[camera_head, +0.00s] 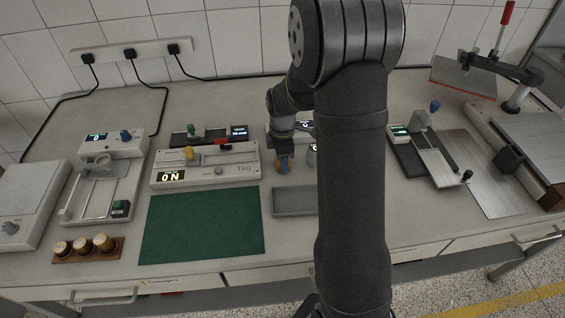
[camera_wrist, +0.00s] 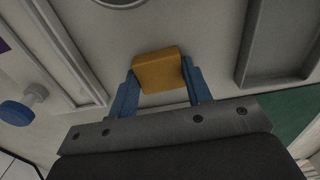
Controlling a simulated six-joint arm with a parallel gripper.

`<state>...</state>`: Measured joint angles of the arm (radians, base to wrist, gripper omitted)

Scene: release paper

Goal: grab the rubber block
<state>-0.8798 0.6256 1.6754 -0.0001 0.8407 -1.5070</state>
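The rubber block is an orange-yellow block (camera_wrist: 158,70) that sits between the two blue fingers of my gripper (camera_wrist: 159,78) in the wrist view. The fingers lie against its left and right sides with no clear gap, so my gripper looks shut on it. In the head view, my gripper (camera_head: 283,168) points down at the worktop behind the grey tray, with an orange patch of the block showing at the fingers. Whether the block touches the surface below cannot be told.
The shallow grey tray (camera_head: 293,210) lies in front of my gripper, partly hidden by my arm. A green mat (camera_head: 203,226) lies to its left. A white device with a yellow knob (camera_head: 205,168) stands close left of my gripper. Wooden-topped stamps (camera_head: 82,245) stand at the front left.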

